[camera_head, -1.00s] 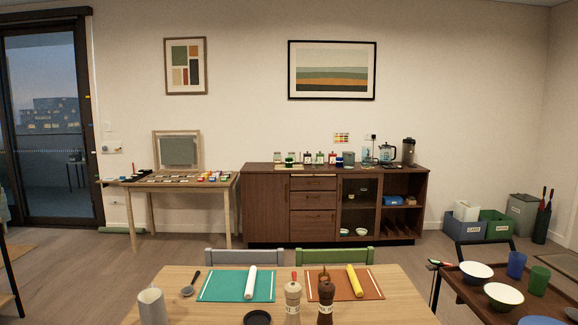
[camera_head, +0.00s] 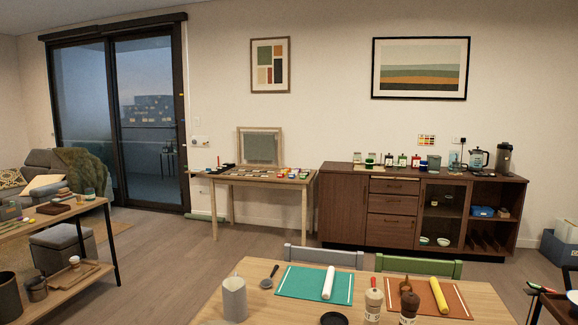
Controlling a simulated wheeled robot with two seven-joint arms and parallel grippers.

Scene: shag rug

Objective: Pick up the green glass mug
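A small greenish vessel (camera_head: 89,193) stands at the far end of the wooden table on the left. It is too small to tell whether it is the green glass mug. Neither of my grippers is in view.
The dining table (camera_head: 255,300) in front holds a grey pitcher (camera_head: 234,298), a teal mat (camera_head: 300,284) and two mills. Chairs stand behind it. The brown sideboard (camera_head: 342,205) and a work table (camera_head: 240,178) line the wall. Open floor (camera_head: 170,260) lies at centre left.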

